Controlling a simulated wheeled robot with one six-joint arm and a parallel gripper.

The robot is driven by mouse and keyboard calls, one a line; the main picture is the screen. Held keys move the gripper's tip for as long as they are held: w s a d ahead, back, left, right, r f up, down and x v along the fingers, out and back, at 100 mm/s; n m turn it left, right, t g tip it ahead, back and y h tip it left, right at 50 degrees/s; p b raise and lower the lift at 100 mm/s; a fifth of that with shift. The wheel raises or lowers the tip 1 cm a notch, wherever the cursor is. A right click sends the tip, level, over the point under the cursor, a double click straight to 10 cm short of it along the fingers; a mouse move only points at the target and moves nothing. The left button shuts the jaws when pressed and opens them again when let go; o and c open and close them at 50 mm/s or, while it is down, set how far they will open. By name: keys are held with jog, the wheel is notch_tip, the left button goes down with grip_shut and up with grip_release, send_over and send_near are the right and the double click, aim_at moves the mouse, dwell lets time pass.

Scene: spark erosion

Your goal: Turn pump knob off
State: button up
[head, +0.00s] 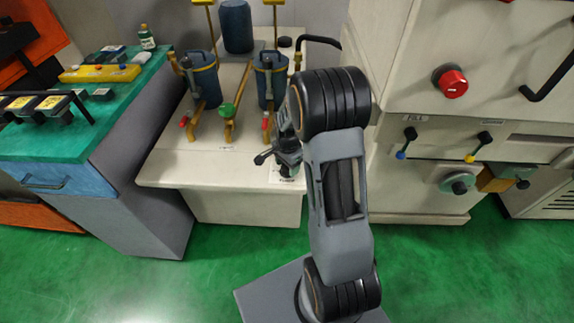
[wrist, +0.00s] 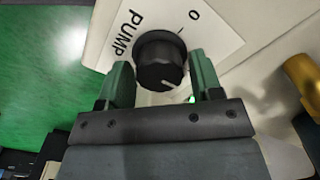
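The pump knob (wrist: 160,62) is a black round knob on a white plate (wrist: 205,30) marked PUMP, 0 and a short line, in the wrist view. A pale pointer mark shows on the knob's lower right edge. A small green light (wrist: 191,99) glows just below it. My gripper (wrist: 162,75) is open, with one green finger on each side of the knob; I cannot tell whether either finger touches it. In the head view my gripper (head: 283,158) is at the front right of the pump bench, and the knob is hidden behind it.
Two blue filter canisters (head: 203,80) with brass pipes stand on the bench (head: 215,165). A cream machine with a red knob (head: 453,84) stands right. A green-topped table (head: 110,130) is at left.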

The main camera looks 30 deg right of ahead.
jog(key=c, duration=0.6)
jog(key=shift+c, duration=0.2)
jog(key=n, duration=0.8)
jog(key=shift+w+n, duration=0.1)
jog(key=shift+n, duration=0.3)
jog(key=n, duration=0.4)
jog(key=shift+r, duration=0.1)
jog(key=shift+n, duration=2.5)
